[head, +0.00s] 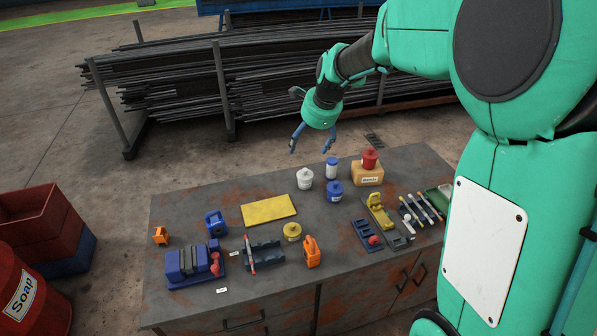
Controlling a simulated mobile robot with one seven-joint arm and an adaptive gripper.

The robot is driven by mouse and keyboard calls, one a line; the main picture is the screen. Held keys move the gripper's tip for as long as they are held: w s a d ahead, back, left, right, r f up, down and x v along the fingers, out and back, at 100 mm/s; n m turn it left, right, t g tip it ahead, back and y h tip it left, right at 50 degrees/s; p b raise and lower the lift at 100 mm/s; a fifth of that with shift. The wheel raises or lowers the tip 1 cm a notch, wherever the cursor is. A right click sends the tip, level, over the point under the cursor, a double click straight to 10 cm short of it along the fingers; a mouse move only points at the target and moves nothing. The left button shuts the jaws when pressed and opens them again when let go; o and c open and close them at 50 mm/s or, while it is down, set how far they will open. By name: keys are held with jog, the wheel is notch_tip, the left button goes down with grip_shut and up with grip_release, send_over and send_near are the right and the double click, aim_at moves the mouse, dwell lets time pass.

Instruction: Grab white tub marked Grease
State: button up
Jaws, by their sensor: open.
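A white tub (304,179) with a knobbed lid stands upright on the grey, rust-marked bench (170,215), toward its back middle. Its marking is too small to read. My gripper (313,145) hangs above the bench's back edge, above and slightly behind the tub in the picture. Its blue fingers are spread apart with nothing between them. The gripper is apart from the tub, and nothing hides the tub.
Right of the white tub stand a blue-and-white canister (331,168), a blue tub (335,191) and a red-topped item on a yellow box (366,176). A yellow plate (268,210) lies to its left. A yellow tub (292,232) stands nearer the front. Pipe racks (190,75) stand behind.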

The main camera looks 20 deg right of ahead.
jog(key=w+d+f+m, duration=0.3)
jog(key=w+f+m, duration=0.1)
jog(key=w+f, duration=0.2)
jog(key=w+d+f+m, duration=0.3)
jog(key=w+f, duration=0.3)
jog(key=f, duration=0.3)
jog(key=w+d+f+m+p, duration=0.1)
jog(key=w+d+f+m, duration=0.2)
jog(key=w+f+m, duration=0.2)
notch_tip(320, 180, down, 3)
jog(key=shift+w+f+m, duration=0.15)
jog(key=shift+w+m, duration=0.15)
jog(key=shift+w, duration=0.6)
send_over(305, 174)
jog(key=s, duration=0.2)
jog(key=f, duration=0.4)
jog(key=f+b, duration=0.1)
jog(key=f, duration=0.2)
jog(key=shift+w+d, duration=0.15)
jog(key=shift+d, duration=0.25)
jog(key=shift+w+f, duration=0.2)
jog(key=shift+f, duration=0.2)
jog(key=shift+f, duration=0.1)
jog(key=shift+b+x, duration=0.45)
jog(key=shift+x, duration=2.15)
